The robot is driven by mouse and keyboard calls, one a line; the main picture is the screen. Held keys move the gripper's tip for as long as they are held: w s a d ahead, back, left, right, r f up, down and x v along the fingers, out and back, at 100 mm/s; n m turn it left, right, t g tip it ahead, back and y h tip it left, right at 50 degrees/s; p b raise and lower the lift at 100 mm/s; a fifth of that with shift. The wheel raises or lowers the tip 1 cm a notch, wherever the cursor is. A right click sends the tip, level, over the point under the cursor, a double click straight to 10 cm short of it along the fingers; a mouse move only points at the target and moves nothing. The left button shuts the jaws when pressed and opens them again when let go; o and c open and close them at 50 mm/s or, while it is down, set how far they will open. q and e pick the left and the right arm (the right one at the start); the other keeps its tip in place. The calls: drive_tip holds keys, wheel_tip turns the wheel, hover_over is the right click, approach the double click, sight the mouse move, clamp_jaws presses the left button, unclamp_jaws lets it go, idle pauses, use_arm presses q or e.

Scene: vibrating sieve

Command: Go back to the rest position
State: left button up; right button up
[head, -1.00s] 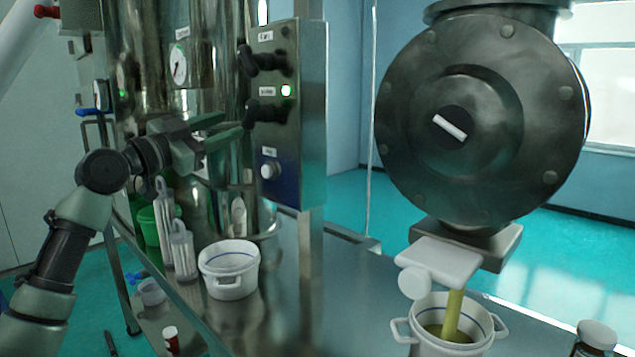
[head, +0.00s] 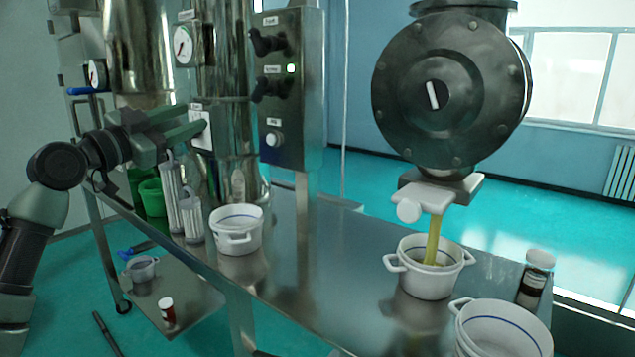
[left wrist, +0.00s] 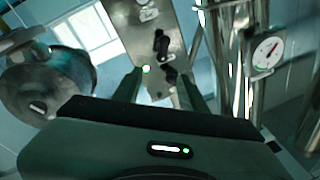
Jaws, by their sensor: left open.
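My left gripper (head: 203,118) is open and empty, in front of the steel column left of the control panel (head: 291,110). In the left wrist view its two fingers (left wrist: 162,88) stand apart with nothing between them, and the panel (left wrist: 158,25) with black knobs and a lit green lamp shows beyond. The dark round valve housing (head: 447,100) has a white bar on its face, standing nearly upright. A yellow stream (head: 433,240) runs from its white outlet (head: 425,197) into a white two-handled pot (head: 425,284). My right gripper is not in view.
A white pot (head: 236,243), clear cylinders (head: 180,205) and a green cup (head: 152,197) stand on the steel table (head: 320,285). Another white pot (head: 503,340) and a dark jar (head: 533,280) stand at the right.

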use_arm(q)
drive_tip(key=s+d+f+n+g+y, duration=0.1)
drive_tip(key=s+d+f+g, duration=0.2)
drive_tip(key=f, duration=1)
drive_tip(key=s+d+f+g+y, duration=0.1)
drive_tip(key=s+d+f, duration=0.25)
drive_tip(key=f, duration=0.85)
drive_tip(key=s+d+f+n+g+y, duration=0.15)
drive_tip(key=d+f, duration=0.35)
drive_tip(key=f, duration=0.8)
drive_tip(key=s+f+n+g+y, duration=0.3)
drive_tip(key=s+f+g, duration=0.1)
drive_tip(key=s+f, duration=1.3)
drive_tip(key=s+a+f+n+g+y, duration=0.2)
drive_tip(key=s+a, duration=0.1)
drive_tip(key=s, duration=0.7)
drive_tip(key=s+a+f+n+g+y, duration=0.2)
drive_tip(key=s+a+n, duration=0.1)
drive_tip(key=s, duration=0.7)
wheel_tip(320, 180, down, 28)
drive_tip(key=s+r+g, duration=0.1)
drive_tip(key=s, duration=0.1)
drive_tip(key=s+a+f+g, duration=0.1)
drive_tip(key=s+a+f, duration=0.2)
drive_tip(key=s+f, duration=1.2)
drive_tip(key=shift+s, duration=0.6)
